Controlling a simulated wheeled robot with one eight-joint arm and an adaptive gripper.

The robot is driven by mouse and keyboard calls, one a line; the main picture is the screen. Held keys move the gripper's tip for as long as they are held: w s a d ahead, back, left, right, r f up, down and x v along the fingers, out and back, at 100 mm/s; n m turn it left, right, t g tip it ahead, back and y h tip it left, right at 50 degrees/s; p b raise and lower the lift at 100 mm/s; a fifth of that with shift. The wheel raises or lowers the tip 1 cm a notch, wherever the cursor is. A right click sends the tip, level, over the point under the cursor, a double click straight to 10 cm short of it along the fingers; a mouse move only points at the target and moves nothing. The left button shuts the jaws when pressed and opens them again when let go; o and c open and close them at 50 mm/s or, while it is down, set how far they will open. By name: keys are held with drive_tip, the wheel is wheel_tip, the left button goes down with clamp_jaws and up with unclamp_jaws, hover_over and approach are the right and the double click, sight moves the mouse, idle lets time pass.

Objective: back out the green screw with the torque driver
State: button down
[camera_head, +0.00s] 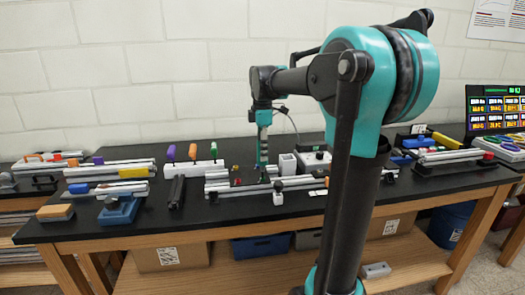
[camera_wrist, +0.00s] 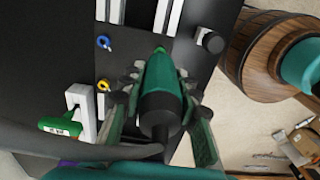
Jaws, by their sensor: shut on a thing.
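My gripper (camera_wrist: 160,82) is shut on the torque driver (camera_wrist: 162,92), a teal tool with a black rear end. In the head view my gripper (camera_head: 262,166) is low over the middle of the bench, with the driver (camera_head: 264,120) upright and pointing down. In the wrist view a small bright green spot (camera_wrist: 160,49) shows at the driver's far end, beside the pale aluminium rails. It may be the green screw. The driver's body hides its bit, so I cannot tell whether it touches the screw.
A blue ring-like piece (camera_wrist: 103,43) and a yellow one (camera_wrist: 103,86) sit on the black plate. A black knob (camera_wrist: 210,40) is at the right. A white rack (camera_head: 190,168) with purple-, orange- and green-handled tools stands left of my gripper. Rails (camera_head: 110,170) lie farther left.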

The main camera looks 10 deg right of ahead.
drive_tip(key=shift+f, duration=0.45)
idle(0.7)
drive_tip(key=shift+r, duration=0.35)
idle(1.2)
drive_tip(key=shift+r, duration=1.4)
drive_tip(key=shift+r, duration=1.5)
